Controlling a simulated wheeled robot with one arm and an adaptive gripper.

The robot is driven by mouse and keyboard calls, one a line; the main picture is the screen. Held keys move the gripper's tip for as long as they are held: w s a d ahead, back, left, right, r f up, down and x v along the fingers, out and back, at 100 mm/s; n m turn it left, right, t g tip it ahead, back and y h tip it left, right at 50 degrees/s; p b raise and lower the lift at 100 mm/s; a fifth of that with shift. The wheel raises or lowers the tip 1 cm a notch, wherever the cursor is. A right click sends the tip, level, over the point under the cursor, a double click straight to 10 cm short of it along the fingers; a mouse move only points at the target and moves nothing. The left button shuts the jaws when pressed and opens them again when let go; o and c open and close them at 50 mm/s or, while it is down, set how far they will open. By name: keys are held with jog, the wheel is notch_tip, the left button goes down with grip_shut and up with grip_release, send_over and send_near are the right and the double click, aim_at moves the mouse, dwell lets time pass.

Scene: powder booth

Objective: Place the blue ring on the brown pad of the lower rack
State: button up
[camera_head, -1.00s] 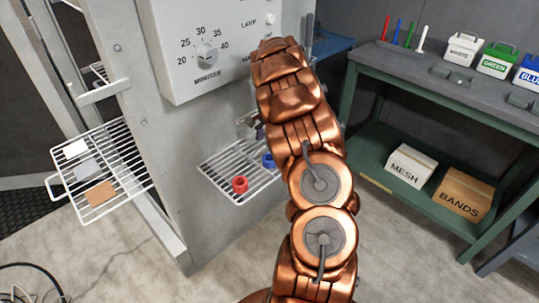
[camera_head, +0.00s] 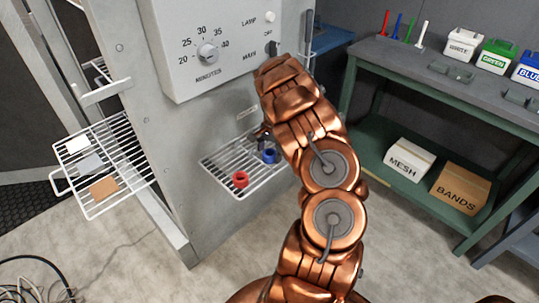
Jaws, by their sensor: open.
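The blue ring (camera_head: 270,156) sits on a small wire shelf (camera_head: 214,166) on the booth's side, right of a red ring (camera_head: 240,179). My gripper (camera_head: 264,141) shows only as a small dark part beside my copper arm, just above and left of the blue ring. It is open, and I cannot tell whether its fingers touch the ring. The lower rack (camera_head: 140,172) is a wire rack sticking out at the left. The brown pad (camera_head: 103,188) lies on it, nearest the front, with a grey pad (camera_head: 90,165) and a white pad (camera_head: 77,145) behind; all three look bare.
The booth's panel wall (camera_head: 170,150) stands between the wire shelf and the lower rack. A control box with a timer dial (camera_head: 208,53) juts out above the shelf. At the right is a green bench (camera_head: 400,75) with boxes on it and below.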

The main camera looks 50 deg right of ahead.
jog(key=shift+f, duration=0.2)
jog(key=shift+c, duration=0.3)
jog(key=c, duration=1.4)
jog(key=shift+o, duration=0.2)
jog(key=shift+r, duration=0.1)
